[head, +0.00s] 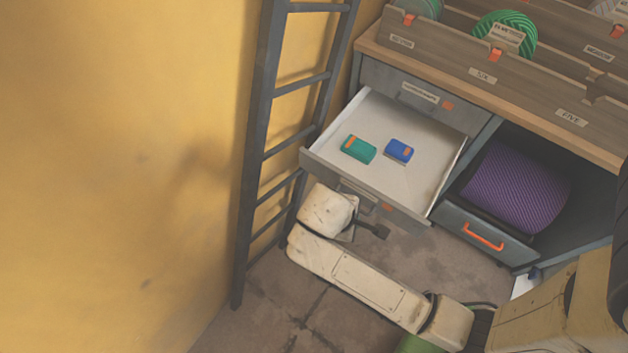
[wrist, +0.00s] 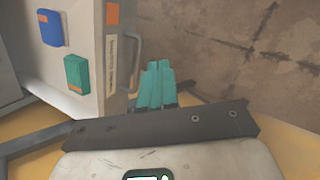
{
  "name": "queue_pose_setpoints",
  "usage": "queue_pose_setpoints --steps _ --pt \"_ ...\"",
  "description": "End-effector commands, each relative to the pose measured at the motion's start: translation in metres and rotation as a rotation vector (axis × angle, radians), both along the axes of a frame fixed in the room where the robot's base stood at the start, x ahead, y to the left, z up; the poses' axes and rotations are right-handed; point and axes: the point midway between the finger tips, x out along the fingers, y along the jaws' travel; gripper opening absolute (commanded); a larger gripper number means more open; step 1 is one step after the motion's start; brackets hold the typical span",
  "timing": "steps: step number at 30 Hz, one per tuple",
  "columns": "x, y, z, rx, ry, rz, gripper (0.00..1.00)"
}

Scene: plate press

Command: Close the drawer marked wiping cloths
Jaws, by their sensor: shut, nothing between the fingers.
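An open drawer (head: 424,145) sticks out of the cabinet beside the ladder, with a pale inside and a grey front. It holds a green block (head: 358,149) and a blue block (head: 399,150), each with an orange band. In the wrist view the drawer front (wrist: 118,90) carries a label (wrist: 110,60), too small to read surely, an orange patch and a bar handle (wrist: 133,50). My gripper (wrist: 158,66) is shut and empty, its teal fingers just beside the drawer front near the handle. I cannot tell whether they touch. In the head view the fingertips are not clear.
A closed drawer (head: 420,94) sits above the open one. A dark ladder (head: 267,130) stands close on the left, before a yellow wall (head: 120,150). At right a bin with an orange handle (head: 484,236) holds a purple roll (head: 515,188). Bare floor (head: 260,315) lies below.

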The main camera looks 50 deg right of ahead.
Motion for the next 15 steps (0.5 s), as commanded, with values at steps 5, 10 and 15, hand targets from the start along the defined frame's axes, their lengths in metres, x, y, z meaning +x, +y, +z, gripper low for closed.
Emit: queue_pose_setpoints --steps 5,10,15 --pt "0.017 -0.004 -0.028 -0.133 0.126 0.144 0.00" --pt "0.044 -0.003 -0.051 -0.331 0.316 0.346 0.00" --pt "0.087 0.014 -0.062 -0.607 0.586 0.585 0.00"
